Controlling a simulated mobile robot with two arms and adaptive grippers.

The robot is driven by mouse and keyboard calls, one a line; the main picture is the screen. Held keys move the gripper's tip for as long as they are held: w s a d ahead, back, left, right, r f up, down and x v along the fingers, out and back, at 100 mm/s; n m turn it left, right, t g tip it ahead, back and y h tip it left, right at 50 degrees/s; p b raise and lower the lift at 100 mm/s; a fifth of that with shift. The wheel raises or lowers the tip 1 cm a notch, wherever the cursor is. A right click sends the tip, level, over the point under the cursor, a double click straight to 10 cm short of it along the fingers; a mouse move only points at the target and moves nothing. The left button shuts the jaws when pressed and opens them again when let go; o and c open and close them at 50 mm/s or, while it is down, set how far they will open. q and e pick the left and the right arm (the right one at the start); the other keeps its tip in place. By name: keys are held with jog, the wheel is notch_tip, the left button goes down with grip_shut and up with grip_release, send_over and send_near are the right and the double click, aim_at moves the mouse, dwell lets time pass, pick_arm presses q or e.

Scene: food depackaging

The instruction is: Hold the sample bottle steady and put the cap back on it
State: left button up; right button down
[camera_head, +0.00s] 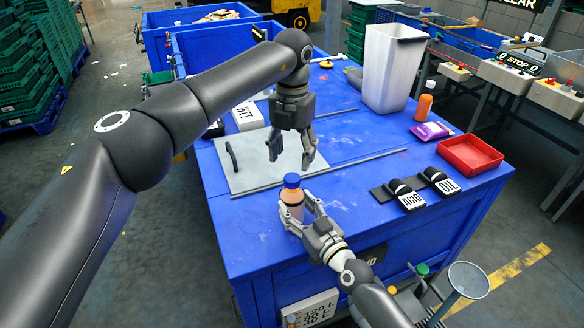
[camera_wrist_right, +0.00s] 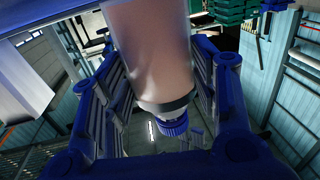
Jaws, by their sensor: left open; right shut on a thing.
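The sample bottle (camera_head: 291,202), pale orange, stands upright near the front edge of the blue table. A blue cap (camera_head: 291,181) sits on its top. In the right wrist view the bottle (camera_wrist_right: 150,50) fills the space between the fingers, and the cap (camera_wrist_right: 172,126) shows at its end; whether it is fully seated cannot be told. My right gripper (camera_head: 298,206) is shut on the bottle's body from the right front. My left gripper (camera_head: 291,163) hangs fingers down just above and behind the cap, open and empty, apart from it.
A grey board (camera_head: 255,160) with a dark handle lies behind the bottle. To the right are ACID (camera_head: 411,201) and OIL (camera_head: 446,187) labelled pieces, a red tray (camera_head: 470,155), a purple packet (camera_head: 431,131), an orange bottle (camera_head: 424,106) and a tall white bin (camera_head: 391,70).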

pick_arm(q)
notch_tip(320, 180, up, 6)
jog(key=shift+f, duration=0.2)
pick_arm(e)
jog(key=shift+c, duration=2.4)
grip_release()
jog(key=shift+s+d, duration=0.1)
jog(key=v, duration=1.2)
pick_arm(q)
jog(key=shift+f, duration=0.1)
pick_arm(e)
jog(key=shift+f, duration=0.1)
